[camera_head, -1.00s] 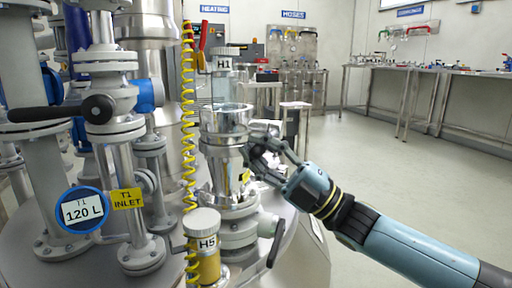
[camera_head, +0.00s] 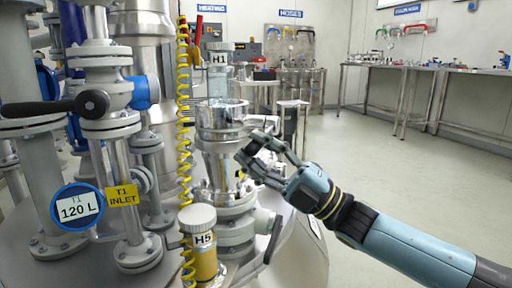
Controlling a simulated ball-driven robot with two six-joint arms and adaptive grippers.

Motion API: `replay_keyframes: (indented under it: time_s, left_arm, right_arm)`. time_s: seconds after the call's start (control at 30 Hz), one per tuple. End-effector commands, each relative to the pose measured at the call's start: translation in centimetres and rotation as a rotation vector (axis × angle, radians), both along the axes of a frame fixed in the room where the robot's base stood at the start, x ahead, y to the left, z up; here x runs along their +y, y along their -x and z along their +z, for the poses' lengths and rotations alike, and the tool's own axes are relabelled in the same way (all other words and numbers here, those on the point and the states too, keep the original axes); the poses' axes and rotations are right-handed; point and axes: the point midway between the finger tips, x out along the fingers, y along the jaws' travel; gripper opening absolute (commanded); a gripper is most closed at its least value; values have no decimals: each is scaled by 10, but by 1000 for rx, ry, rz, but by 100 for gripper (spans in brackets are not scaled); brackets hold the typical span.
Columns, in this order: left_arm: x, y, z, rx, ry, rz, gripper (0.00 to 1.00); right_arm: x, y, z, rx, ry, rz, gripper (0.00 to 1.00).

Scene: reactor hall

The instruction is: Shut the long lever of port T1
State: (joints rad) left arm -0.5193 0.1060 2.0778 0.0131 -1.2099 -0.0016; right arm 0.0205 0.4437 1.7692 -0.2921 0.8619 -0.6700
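The long black lever (camera_head: 42,109) lies level at the left, reaching left from its round hub on a grey flanged valve (camera_head: 108,95). Below it hang a yellow "T1 INLET" tag (camera_head: 122,195) and a round blue-rimmed "120 L" sign (camera_head: 77,208). My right gripper (camera_head: 246,168) is open, its dark fingers spread beside the shiny metal port (camera_head: 220,124) in the middle. I cannot tell whether a fingertip touches that port. It is well to the right of the long lever. My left gripper is not in view.
A yellow coiled hose (camera_head: 184,130) hangs between the lever and my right gripper. A jar marked H5 (camera_head: 202,255) stands in front, and one marked H1 (camera_head: 219,68) behind. A short dark handle (camera_head: 273,240) points down below my gripper. Open floor (camera_head: 425,190) lies to the right.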

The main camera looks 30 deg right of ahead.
Motion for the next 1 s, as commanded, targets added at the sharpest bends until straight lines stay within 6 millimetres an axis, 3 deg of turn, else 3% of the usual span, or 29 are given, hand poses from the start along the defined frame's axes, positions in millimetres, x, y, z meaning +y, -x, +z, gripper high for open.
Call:
replay_keyframes:
  time_s: [0.1,0.47,1.0]
  left_arm:
    - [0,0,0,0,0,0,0]
    - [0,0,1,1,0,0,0]
    - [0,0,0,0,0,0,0]
  right_arm:
    - [0,0,2,-4,-2,0,43]
    - [-5,5,-2,-3,-3,1,43]
    - [-62,69,-59,-3,-1,-1,43]
